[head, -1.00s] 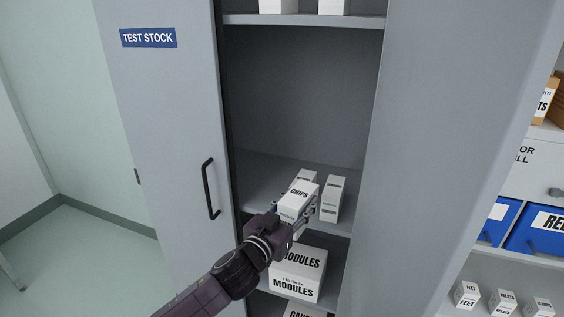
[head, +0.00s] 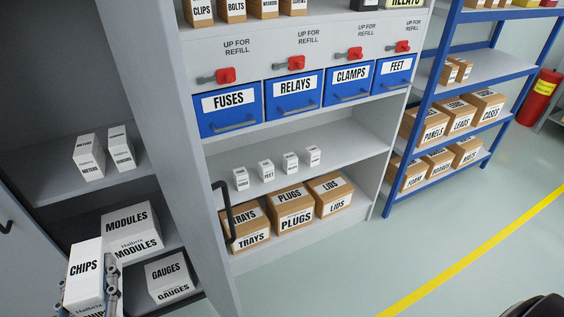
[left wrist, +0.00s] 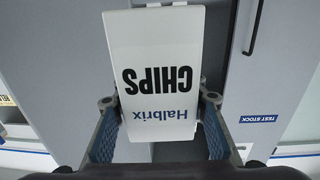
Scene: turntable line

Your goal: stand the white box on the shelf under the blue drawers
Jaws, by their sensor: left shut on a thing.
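The white box marked CHIPS (head: 84,268) is at the lower left of the head view, held in my left gripper (head: 91,280). In the left wrist view the white box (left wrist: 155,65) sits between the two blue-padded fingers (left wrist: 159,110), its lettering upside down. The shelf (head: 345,150) under the blue drawers (head: 295,92) is in the middle of the head view, right of and farther than the box. My right gripper is not in view.
Several small white boxes (head: 266,169) stand in a row on that shelf, with bare room behind and right of them. Brown cartons (head: 296,218) are below. A grey cabinet panel (head: 165,130) stands between the cabinet and the drawer unit. A blue rack (head: 425,120) is at right.

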